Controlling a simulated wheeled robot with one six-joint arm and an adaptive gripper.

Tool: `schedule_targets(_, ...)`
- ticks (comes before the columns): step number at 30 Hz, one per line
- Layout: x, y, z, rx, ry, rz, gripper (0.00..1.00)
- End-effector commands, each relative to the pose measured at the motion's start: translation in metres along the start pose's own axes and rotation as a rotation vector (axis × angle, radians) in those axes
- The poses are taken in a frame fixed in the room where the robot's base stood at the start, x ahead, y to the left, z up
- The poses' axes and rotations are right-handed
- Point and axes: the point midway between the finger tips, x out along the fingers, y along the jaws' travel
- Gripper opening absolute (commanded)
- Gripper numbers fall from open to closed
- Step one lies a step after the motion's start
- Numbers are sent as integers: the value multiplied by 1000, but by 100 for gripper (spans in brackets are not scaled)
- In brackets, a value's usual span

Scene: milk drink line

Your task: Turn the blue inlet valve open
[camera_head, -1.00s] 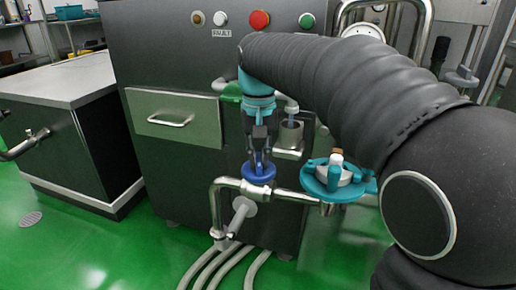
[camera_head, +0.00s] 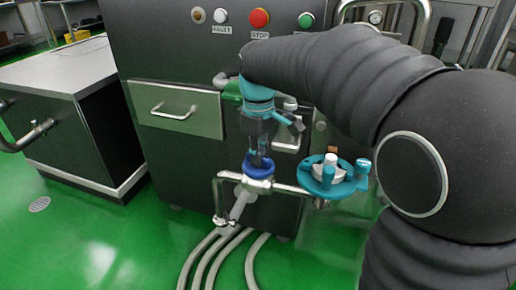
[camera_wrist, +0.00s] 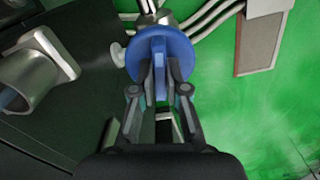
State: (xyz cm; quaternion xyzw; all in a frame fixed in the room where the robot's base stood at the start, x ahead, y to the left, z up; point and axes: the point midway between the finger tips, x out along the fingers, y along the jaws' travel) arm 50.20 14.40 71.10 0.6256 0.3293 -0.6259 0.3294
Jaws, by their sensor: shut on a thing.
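The blue inlet valve (camera_head: 258,167) is a round blue handwheel on a steel pipe at the front of the dark machine. In the wrist view the blue wheel (camera_wrist: 160,47) shows a raised bar across its middle. My gripper (camera_head: 257,157) points down onto the wheel from above. In the wrist view my gripper's fingers (camera_wrist: 160,88) are shut on the bar, one on each side. The fingers hide part of the wheel in the head view.
A teal tray (camera_head: 335,188) with small items sits right of the valve. A steel cup-like fitting (camera_wrist: 28,78) is at left in the wrist view. A drawer (camera_head: 172,110), a red stop button (camera_head: 259,18) and grey hoses (camera_head: 212,258) are nearby. Green floor is open at left.

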Motion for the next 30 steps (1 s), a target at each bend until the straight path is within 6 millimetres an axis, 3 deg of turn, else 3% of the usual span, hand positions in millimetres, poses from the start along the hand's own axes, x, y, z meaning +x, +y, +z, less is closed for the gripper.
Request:
schedule_targets(12, -1, 0, -1, -224, 3, 2, 0)
schedule_targets(30, -1, 1, -1, -271, 3, 3, 0)
